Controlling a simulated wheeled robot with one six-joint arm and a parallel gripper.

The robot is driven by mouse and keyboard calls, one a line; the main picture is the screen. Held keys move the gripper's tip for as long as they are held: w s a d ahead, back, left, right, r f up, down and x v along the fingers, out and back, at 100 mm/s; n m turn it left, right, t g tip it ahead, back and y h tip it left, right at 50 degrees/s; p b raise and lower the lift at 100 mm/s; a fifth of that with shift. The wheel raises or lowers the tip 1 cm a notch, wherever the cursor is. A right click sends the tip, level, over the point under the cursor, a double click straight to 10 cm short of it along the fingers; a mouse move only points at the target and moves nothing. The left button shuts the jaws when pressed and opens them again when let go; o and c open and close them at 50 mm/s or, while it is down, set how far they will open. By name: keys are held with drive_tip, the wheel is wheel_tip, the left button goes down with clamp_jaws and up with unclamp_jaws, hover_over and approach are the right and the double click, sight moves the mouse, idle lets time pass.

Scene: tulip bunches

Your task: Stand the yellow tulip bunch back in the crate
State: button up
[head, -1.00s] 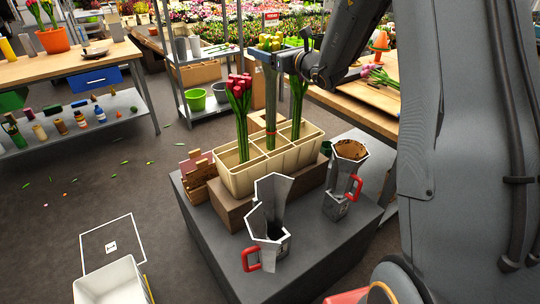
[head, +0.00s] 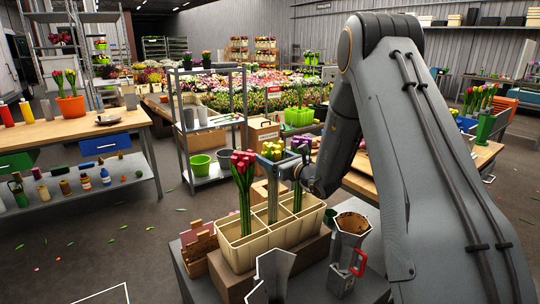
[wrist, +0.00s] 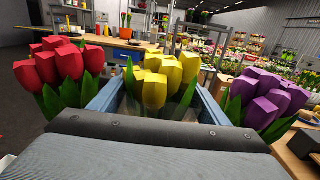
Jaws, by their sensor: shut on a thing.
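The yellow tulip bunch (head: 271,149) is upright between the blue fingers of my gripper (head: 277,162). In the wrist view its blooms (wrist: 165,78) show between the two fingers. Its stems hang down into a middle part of the cream crate (head: 285,242). I cannot tell whether the stem ends touch the crate floor. The red tulip bunch (head: 243,165) stands in the crate to the left, and shows at left in the wrist view (wrist: 60,72). The purple bunch (head: 300,142) stands behind to the right, partly hidden by my gripper, and shows in the wrist view (wrist: 265,98).
The crate sits on a wooden block (head: 285,272) on a dark grey stand. A shelf rack (head: 185,135) with green pots is behind.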

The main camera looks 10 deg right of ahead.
drive_tip(key=shift+f, duration=0.15)
drive_tip(key=o, duration=1.4)
